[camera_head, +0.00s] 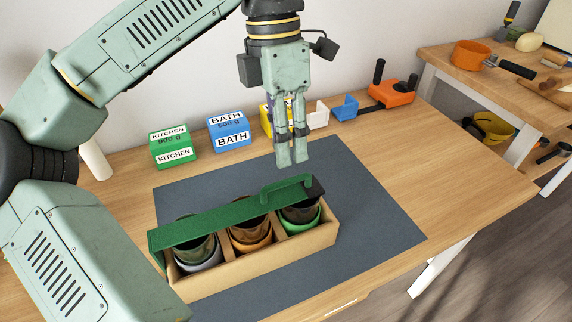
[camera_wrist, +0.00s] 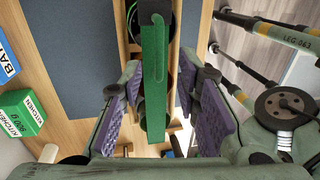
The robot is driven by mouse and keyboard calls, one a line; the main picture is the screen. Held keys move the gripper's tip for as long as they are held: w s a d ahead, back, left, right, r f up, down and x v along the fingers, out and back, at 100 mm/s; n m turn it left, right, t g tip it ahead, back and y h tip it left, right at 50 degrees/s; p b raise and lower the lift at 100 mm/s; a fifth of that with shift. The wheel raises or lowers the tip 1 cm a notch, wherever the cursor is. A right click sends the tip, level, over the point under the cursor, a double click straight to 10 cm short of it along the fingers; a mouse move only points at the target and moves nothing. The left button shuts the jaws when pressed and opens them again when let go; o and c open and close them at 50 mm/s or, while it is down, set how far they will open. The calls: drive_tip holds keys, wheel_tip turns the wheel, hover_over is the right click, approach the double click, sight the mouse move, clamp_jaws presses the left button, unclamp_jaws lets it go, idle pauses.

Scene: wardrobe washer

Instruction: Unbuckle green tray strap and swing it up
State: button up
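A wooden tray (camera_head: 255,267) with compartments stands on the dark mat. The green strap (camera_head: 220,226) runs lengthwise over its jars, with a raised green loop (camera_head: 287,184) near the right end. A dark piece (camera_head: 315,189) sits at that right end; I cannot tell whether it is fastened. My gripper (camera_head: 291,163) points down above the back of the mat, behind the tray's right end, apart from the strap. In the wrist view its purple-padded fingers (camera_wrist: 156,115) are spread and empty, with the green strap (camera_wrist: 154,75) visible beyond the gap.
The tray holds a grey jar (camera_head: 197,257), an orange jar (camera_head: 250,240) and a green jar (camera_head: 302,222). Behind the mat (camera_head: 375,205) stand a green box (camera_head: 173,147), a blue box (camera_head: 229,130) and an orange tool (camera_head: 392,93). The mat's right side is clear.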

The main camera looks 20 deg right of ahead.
sight(288, 179)
drive_tip(key=shift+s+f, duration=0.25)
drive_tip(key=shift+f, duration=1)
drive_tip(key=shift+s+f, duration=0.25)
drive_tip(key=shift+f, duration=1)
drive_tip(key=shift+c, duration=0.5)
clamp_jaws()
